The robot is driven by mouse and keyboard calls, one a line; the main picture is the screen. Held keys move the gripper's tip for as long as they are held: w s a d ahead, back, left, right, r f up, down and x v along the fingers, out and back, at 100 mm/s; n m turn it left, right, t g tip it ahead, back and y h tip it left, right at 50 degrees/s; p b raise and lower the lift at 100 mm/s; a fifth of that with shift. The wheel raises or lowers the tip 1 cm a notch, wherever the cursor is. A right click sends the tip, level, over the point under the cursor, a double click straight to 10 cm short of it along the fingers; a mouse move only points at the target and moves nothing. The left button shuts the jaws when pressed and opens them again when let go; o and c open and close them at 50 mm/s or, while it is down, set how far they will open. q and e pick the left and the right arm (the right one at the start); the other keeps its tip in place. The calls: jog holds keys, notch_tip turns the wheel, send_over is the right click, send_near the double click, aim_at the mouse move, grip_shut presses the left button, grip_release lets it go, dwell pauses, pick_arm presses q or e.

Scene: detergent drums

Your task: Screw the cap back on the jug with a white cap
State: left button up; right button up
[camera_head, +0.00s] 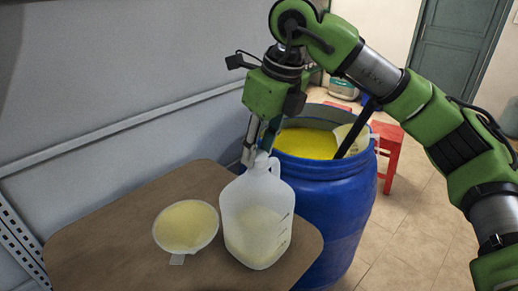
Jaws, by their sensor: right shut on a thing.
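The jug (258,218) is translucent white, with pale yellow powder in its lower part. It stands upright on the brown table (110,240), near the table's right end. My right gripper (256,152) points down at the jug's mouth, with its fingers shut at the top of the neck. The white cap is mostly hidden between the fingers, and I cannot tell how it sits on the thread. My left gripper is not in view.
A bowl (186,227) of yellow powder stands left of the jug. A blue drum (335,210) with yellow powder and a dark-handled tool (356,130) stands close behind and right. The wall (110,100) is at left. A red stool (388,140) stands behind the drum.

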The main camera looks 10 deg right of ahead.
jog(key=m, duration=0.1)
jog(key=m+b, duration=0.1)
jog(key=m, duration=0.1)
jog(key=m+h, duration=0.1)
jog(key=shift+s+a+f, duration=0.1)
jog(key=shift+s+f, duration=0.05)
jog(key=shift+f, duration=0.1)
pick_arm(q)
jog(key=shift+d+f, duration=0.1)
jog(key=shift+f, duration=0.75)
pick_arm(e)
jog(key=shift+m, duration=0.5)
jog(key=shift+f+m+h+b, duration=0.1)
jog(key=shift+m+h+b, duration=0.4)
jog(key=shift+m, duration=0.5)
jog(key=shift+a+m+h+b, duration=0.1)
jog(key=shift+m+h+b, duration=0.25)
jog(key=shift+m, duration=0.85)
jog(key=o, duration=1.2)
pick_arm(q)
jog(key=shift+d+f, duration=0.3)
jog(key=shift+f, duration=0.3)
pick_arm(e)
jog(key=shift+o, duration=0.2)
jog(key=shift+r, duration=0.2)
